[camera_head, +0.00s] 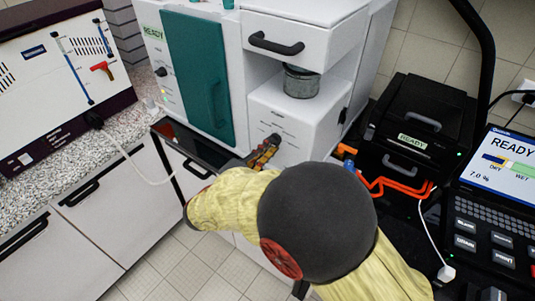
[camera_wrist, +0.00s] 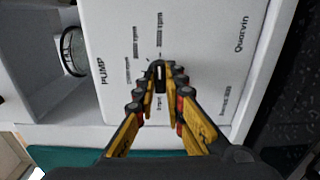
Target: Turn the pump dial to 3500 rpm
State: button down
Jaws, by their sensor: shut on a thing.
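The pump panel (camera_wrist: 205,55) is a white face with small printed labels and the word PUMP, seen in the wrist view. The dial (camera_wrist: 160,77) is a small dark knob on it, mostly hidden between my fingertips. My gripper (camera_wrist: 161,90), with yellow and black fingers, is shut on the dial. In the head view my gripper (camera_head: 264,153) reaches the front of the white pump unit (camera_head: 290,118), below the drawer. I cannot read which speed the dial points to.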

jog(key=shift+f+m+b, duration=0.15)
jog(key=shift+m+b, duration=0.2)
jog(key=shift+m, duration=0.05)
jog(key=c, duration=1.8)
grip_release()
jog(key=shift+c, duration=0.2)
jog(key=shift+a, duration=0.1)
jog(key=v, duration=1.2)
